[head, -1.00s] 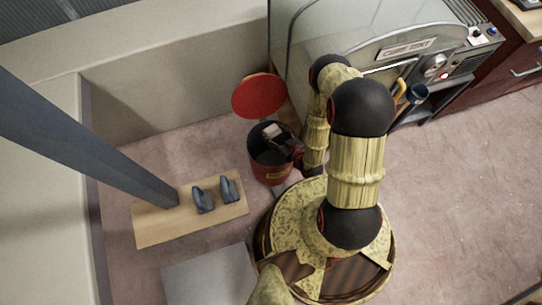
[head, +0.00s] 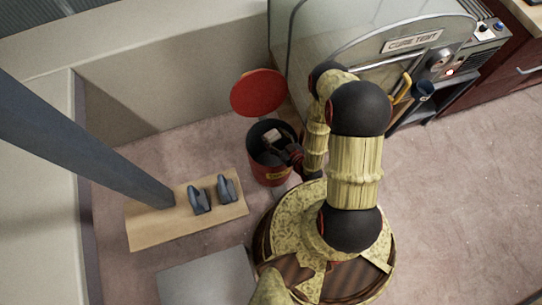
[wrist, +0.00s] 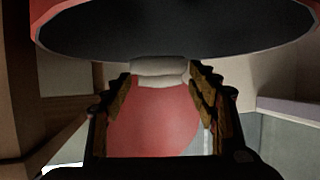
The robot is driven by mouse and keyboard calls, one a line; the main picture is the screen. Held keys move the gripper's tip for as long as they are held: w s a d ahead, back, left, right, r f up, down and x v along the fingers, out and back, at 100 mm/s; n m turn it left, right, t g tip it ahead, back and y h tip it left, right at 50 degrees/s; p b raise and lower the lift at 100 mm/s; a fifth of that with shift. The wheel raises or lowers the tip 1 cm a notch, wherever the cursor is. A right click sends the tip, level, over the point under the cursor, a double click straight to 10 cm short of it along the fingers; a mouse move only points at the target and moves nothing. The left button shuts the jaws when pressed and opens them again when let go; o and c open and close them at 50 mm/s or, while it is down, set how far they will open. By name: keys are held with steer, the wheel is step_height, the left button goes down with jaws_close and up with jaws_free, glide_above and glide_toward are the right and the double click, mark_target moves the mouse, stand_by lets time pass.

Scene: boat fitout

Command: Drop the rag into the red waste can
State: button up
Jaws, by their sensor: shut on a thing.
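The red waste can (head: 269,174) stands on the floor by the wall, its dark mouth facing up. Its round red lid (head: 258,93) is raised behind it. My gripper (head: 280,142) is over the can's mouth in the head view, coming in from the right. It is shut on the pale rag (head: 272,135), which shows against the dark opening. In the wrist view, the whitish rag (wrist: 158,70) is pinched between the fingertips of my gripper (wrist: 160,82), with a dark round surface edged in red close above it. I cannot tell how high the rag is relative to the rim.
A wooden board (head: 150,229) with two grey tool-like objects (head: 212,194) lies left of the can. A grey slanting beam (head: 90,140) crosses the left side. A cabinet marked "CURE TENT" (head: 412,41) stands at the right. Open floor (head: 450,190) lies right of my base.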

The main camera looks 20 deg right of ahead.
steer(key=o, duration=1.1)
steer(key=shift+o, duration=0.2)
step_height(320, 180, up, 10)
stand_by(0.5)
